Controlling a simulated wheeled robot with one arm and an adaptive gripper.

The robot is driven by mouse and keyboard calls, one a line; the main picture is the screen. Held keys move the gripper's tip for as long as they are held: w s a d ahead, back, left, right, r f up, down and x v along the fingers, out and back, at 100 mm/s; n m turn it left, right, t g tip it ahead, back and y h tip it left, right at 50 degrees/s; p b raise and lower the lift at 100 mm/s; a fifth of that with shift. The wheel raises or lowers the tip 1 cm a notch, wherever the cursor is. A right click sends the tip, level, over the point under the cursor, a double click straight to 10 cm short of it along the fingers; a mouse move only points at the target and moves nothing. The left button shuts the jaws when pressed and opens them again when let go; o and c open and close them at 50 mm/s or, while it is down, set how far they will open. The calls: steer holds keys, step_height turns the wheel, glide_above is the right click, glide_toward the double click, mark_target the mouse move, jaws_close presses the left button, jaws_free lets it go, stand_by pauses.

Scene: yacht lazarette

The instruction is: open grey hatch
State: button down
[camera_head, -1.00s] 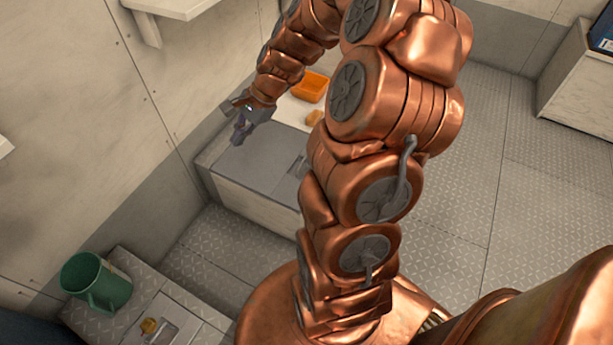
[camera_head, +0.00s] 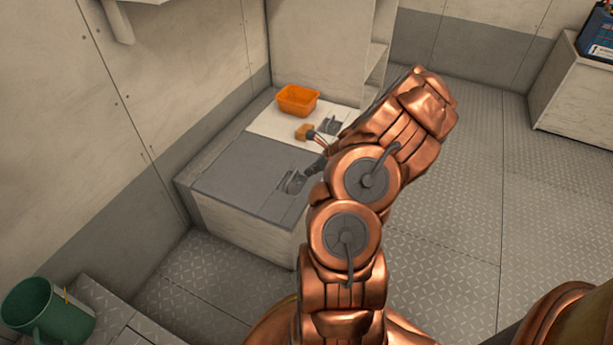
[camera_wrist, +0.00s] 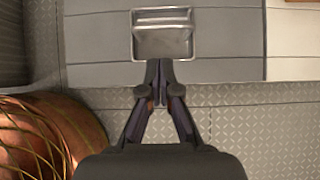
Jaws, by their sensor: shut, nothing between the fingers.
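The grey hatch (camera_head: 235,171) lies flat and shut on top of the pale locker box at the left wall. Its recessed metal handle (camera_head: 293,183) sits near the hatch's front right edge. In the wrist view the hatch (camera_wrist: 98,42) fills the top, with the square handle recess (camera_wrist: 162,35) at its middle. My gripper (camera_wrist: 157,72) is shut and empty, its fingertips just below the recess in the picture; I cannot tell whether they touch. In the head view my arm hides most of the gripper.
A white lid (camera_head: 280,126) beside the hatch bears an orange bin (camera_head: 297,100), a small orange-brown block (camera_head: 304,132) and another dark recessed latch (camera_head: 331,125). The tread-plate floor (camera_head: 445,235) is clear at right.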

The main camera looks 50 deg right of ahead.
steer(key=b, duration=0.3)
glide_above(298, 179)
steer(key=s+a, duration=0.3)
steer(key=f, duration=0.6)
steer(key=shift+s+a+f, duration=0.15)
steer(key=shift+a+f, duration=0.05)
steer(key=shift+f, duration=0.2)
steer(key=shift+r, duration=0.1)
